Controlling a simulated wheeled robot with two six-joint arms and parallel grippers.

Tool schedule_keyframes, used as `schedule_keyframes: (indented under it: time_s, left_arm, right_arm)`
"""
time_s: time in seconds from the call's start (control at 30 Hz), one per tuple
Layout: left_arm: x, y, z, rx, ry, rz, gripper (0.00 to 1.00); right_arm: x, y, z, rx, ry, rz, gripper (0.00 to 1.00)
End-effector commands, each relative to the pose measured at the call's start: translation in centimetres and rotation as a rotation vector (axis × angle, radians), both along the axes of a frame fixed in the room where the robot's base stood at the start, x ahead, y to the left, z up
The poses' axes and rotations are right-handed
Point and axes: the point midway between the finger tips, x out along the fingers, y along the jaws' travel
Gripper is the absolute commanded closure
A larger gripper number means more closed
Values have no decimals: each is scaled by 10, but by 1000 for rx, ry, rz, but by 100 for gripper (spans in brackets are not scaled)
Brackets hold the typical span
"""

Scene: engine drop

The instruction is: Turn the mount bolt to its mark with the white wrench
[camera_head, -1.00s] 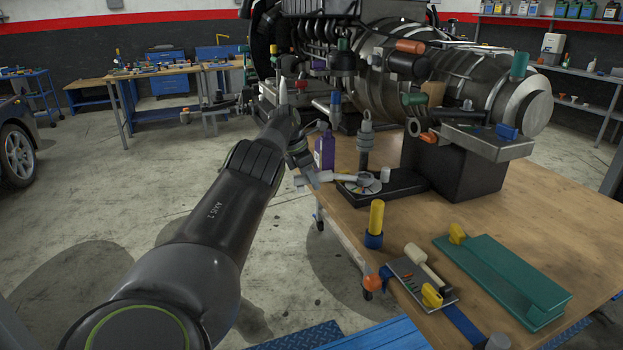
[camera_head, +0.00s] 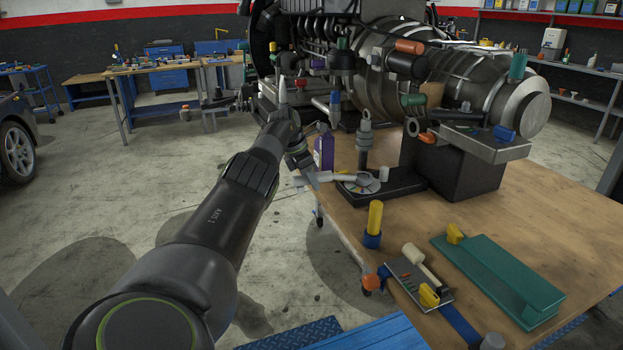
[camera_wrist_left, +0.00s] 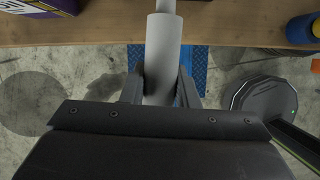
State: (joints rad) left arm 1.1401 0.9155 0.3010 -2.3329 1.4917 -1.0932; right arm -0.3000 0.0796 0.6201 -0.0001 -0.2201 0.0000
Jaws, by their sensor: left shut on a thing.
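The white wrench (camera_head: 344,176) lies roughly level, its right end over the round marked dial (camera_head: 373,187) on the black base. The mount bolt is largely hidden under the wrench head, and I cannot tell its angle against the mark. My left gripper (camera_head: 312,179) is shut on the wrench handle at its left end, off the table's left edge. In the left wrist view the pale handle (camera_wrist_left: 163,55) runs away between the two fingers (camera_wrist_left: 160,90). The wrench head is out of that view. My right gripper is not in view.
The engine (camera_head: 440,70) stands behind the dial. A purple bottle (camera_head: 324,152) and an upright grey eye-topped post (camera_head: 364,145) are close to the wrench. A yellow-and-blue tool (camera_head: 374,225), a small tool tray (camera_head: 405,272) and a green plate (camera_head: 500,280) lie nearer. The right tabletop is clear.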

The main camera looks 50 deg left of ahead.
Motion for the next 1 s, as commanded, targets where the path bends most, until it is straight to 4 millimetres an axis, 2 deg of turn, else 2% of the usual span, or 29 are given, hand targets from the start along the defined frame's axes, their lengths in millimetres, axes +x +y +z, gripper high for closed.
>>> schedule_keyframes:
  time_s: [0.27,1.0]
  left_arm:
    - [0,0,9,1,-1,-1,100]
    - [0,0,62,1,-1,-1,100]
  right_arm:
    - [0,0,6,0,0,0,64]
    - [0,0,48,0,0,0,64]
